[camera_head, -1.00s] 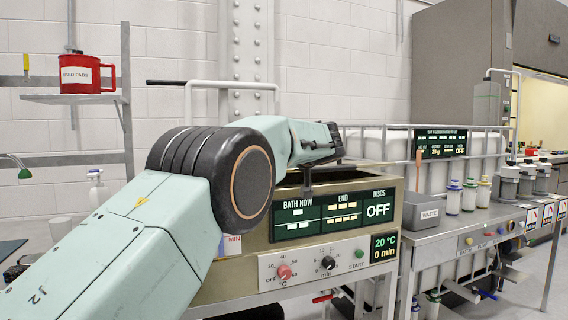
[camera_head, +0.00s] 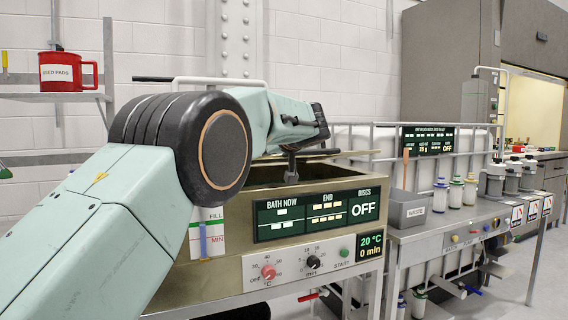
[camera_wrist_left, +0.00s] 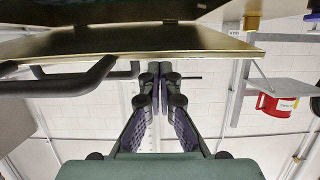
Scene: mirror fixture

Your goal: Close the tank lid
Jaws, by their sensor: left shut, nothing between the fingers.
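The brass-coloured tank (camera_head: 215,262) stands on a bench in the middle of the head view, its top partly hidden behind my left arm. A thin brass edge (camera_head: 350,154) at its top right may be the lid; I cannot tell how far it stands open. In the left wrist view a brass-edged plate (camera_wrist_left: 200,40) spans the top, with a bent black bar (camera_wrist_left: 75,85) below it at the left. My left gripper (camera_head: 291,172) reaches down at the tank's top. In the wrist view its fingers (camera_wrist_left: 157,75) are together, empty, close to the plate's edge; contact is unclear. My right gripper is not in view.
The tank's front has display panels, knobs and a start button. A grey bin (camera_head: 407,208) and several bottles stand on the metal bench at right. A red mug (camera_head: 66,71) sits on a wall shelf at left. A railing (camera_head: 375,127) runs behind the tank.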

